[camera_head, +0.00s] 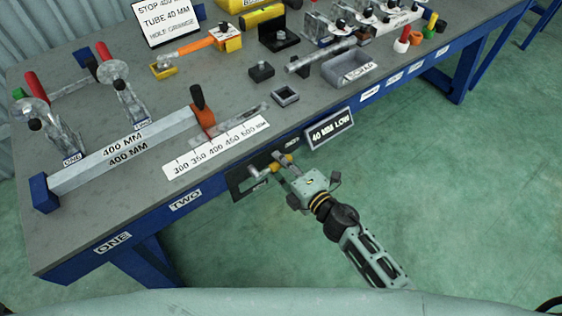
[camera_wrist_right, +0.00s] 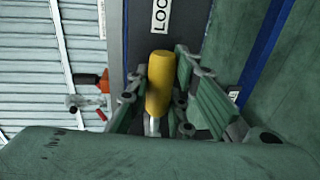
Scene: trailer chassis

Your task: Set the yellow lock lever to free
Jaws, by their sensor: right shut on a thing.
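The yellow lock lever (camera_head: 283,161) sits on a dark plate on the front edge of the bench, below the scale. My right gripper (camera_head: 280,160) reaches it from the lower right and is shut on it. In the right wrist view the yellow lever (camera_wrist_right: 160,82) lies between the two fingers (camera_wrist_right: 158,95). A label, partly cut off and reading "LOC", shows beside it. Which marked position the lever points to cannot be read. My left gripper is not in view.
The dark plate (camera_head: 240,187) also carries a grey metal part. A "40 MM LOW" sign (camera_head: 330,129) stands right of the gripper. Above are the scale (camera_head: 216,146) and a long bar (camera_head: 125,152) marked 400 MM. The floor in front is clear.

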